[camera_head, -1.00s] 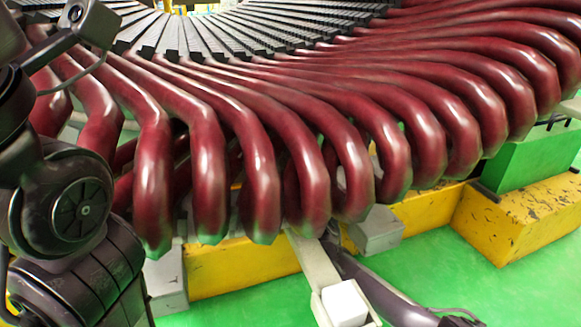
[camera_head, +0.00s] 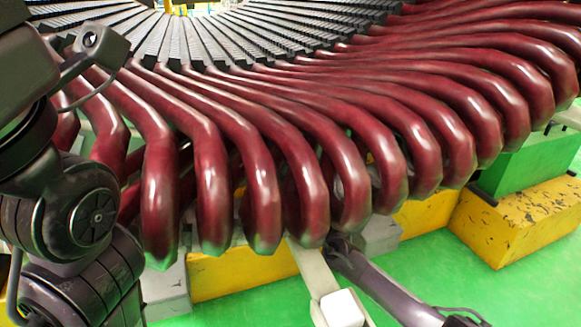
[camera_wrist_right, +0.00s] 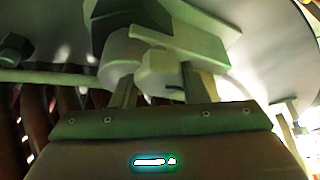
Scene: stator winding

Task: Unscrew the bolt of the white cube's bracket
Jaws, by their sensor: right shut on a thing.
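The white cube (camera_head: 342,308) sits on the lower end of a pale bar-like bracket (camera_head: 311,265) that runs up under the red coils, in the head view. My right gripper (camera_head: 339,243) reaches in from the lower right beside the bracket; the coils partly hide its tip. In the right wrist view my right gripper (camera_wrist_right: 160,80) is shut on a pale hexagonal bolt head (camera_wrist_right: 158,70) between its fingers. A pale plate (camera_wrist_right: 190,45) lies just beyond the bolt. My left arm stands at the left; its gripper does not show.
Thick red coils (camera_head: 345,165) hang over the work area from the dark slotted stator core (camera_head: 215,40). Yellow blocks (camera_head: 510,228) and a green block (camera_head: 525,165) support it. A grey block (camera_head: 378,238) stands behind my right gripper. The green floor (camera_head: 430,260) is clear.

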